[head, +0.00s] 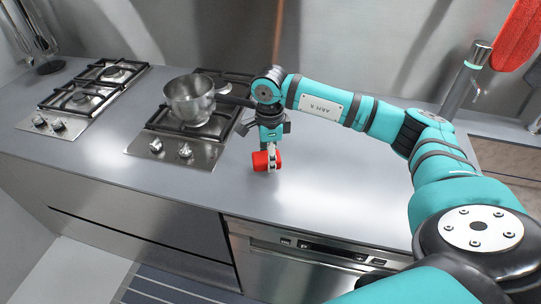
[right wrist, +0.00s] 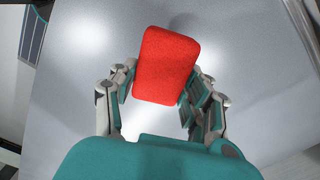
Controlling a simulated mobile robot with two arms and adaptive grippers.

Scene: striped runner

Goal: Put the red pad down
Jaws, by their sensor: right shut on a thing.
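The red pad (head: 261,161) is a small red block with rounded corners. It is between the fingers of my right gripper (head: 270,160), which is shut on it and points down at the grey counter (head: 330,200). The right wrist view also shows the pad (right wrist: 166,65) between the two fingers of the right gripper (right wrist: 160,90). The pad is at or close above the counter near its front edge; I cannot tell whether it touches. My left gripper is in neither view.
A steel pot (head: 190,100) stands on the middle hob (head: 170,150), left of my right gripper. Another hob (head: 85,97) is at the far left. A tap (head: 467,75) rises at the right by the sink. The counter right of the gripper is clear.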

